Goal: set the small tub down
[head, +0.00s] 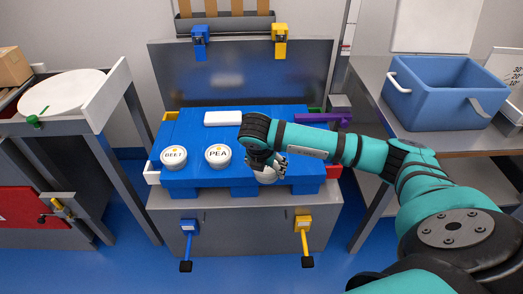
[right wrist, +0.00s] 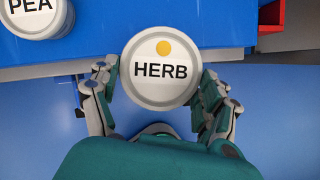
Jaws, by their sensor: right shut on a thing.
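My right gripper (head: 267,163) is shut on a small white tub (head: 266,176). In the right wrist view the tub (right wrist: 160,72) has a round lid marked HERB with a yellow dot, and a finger of the gripper (right wrist: 160,84) lies on each side. The tub is at the front edge of the blue platform (head: 195,126); I cannot tell whether it touches it. A PEA tub (head: 218,156) and a BEET tub (head: 174,158) stand upright on the platform to its left. My left gripper is not in view.
A white block (head: 223,118) lies at the back of the platform, and a purple bar (head: 318,118) is at its back right. A blue tub with white handles (head: 431,100) stands on the right bench. A white round disc (head: 62,92) is at the left.

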